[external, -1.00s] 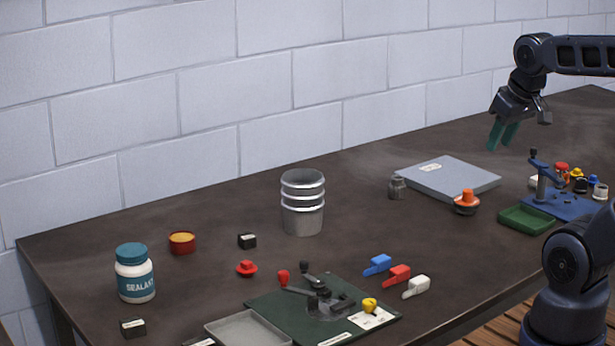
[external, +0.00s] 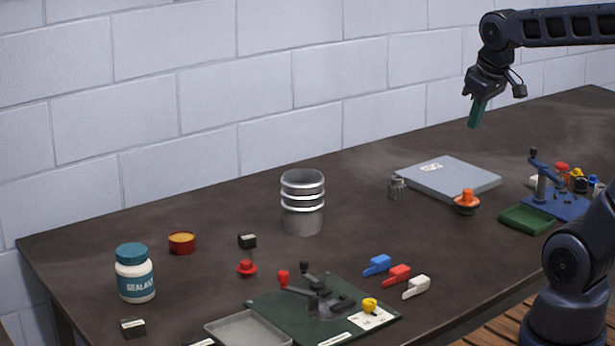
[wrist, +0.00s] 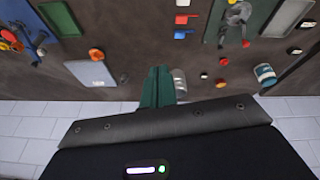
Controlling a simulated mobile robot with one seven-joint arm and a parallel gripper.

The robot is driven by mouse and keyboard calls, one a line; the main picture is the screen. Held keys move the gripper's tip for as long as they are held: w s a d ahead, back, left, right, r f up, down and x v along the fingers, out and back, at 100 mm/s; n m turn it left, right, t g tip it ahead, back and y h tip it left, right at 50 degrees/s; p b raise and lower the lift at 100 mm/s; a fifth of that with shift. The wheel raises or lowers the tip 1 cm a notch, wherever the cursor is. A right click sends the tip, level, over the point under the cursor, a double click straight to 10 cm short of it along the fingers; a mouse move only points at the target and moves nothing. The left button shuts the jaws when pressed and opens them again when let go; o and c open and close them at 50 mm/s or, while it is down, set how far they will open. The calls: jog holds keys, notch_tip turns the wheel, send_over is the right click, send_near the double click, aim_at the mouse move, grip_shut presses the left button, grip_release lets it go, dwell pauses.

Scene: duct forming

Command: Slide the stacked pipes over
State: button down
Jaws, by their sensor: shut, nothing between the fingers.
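The stacked pipes (external: 302,203) are shiny metal cylinders with raised rings, standing upright as one nested stack in the middle of the dark table. My gripper (external: 475,114) is shut and empty, with green fingers, raised above the back of the table. It is to the right of the stack and well apart from it. In the wrist view the shut fingers (wrist: 157,88) point toward the table, and the stack (wrist: 180,84) shows just beside them, partly hidden.
A grey flat slab (external: 448,178), a small metal weight (external: 397,187) and an orange-topped knob (external: 466,202) lie right of the stack. A green tool board (external: 270,306) and coloured clips (external: 397,275) are in front. A sealant jar (external: 135,274) stands at left.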

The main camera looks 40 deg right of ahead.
aim_at(303, 203)
jog(key=w+a+f+n+g+h, duration=0.15)
jog(key=w+a+n, duration=0.25)
jog(key=w, duration=1)
jog(key=w+a+f+n+g, duration=0.15)
jog(key=w+a+n, duration=0.25)
jog(key=w, duration=0.9)
jog(key=w+a+f+n+h, duration=0.1)
jog(key=w+a+f+n, duration=0.3)
jog(key=w+a+f, duration=0.5)
jog(key=w+a+f+n, duration=0.4)
jog(key=w+f, duration=0.7)
jog(key=f, duration=0.2)
jog(key=shift+g, duration=0.4)
jog(key=x, duration=0.9)
jog(key=shift+s+a+f, duration=0.1)
jog(key=shift+d, duration=2)
jog(key=shift+d, duration=0.1)
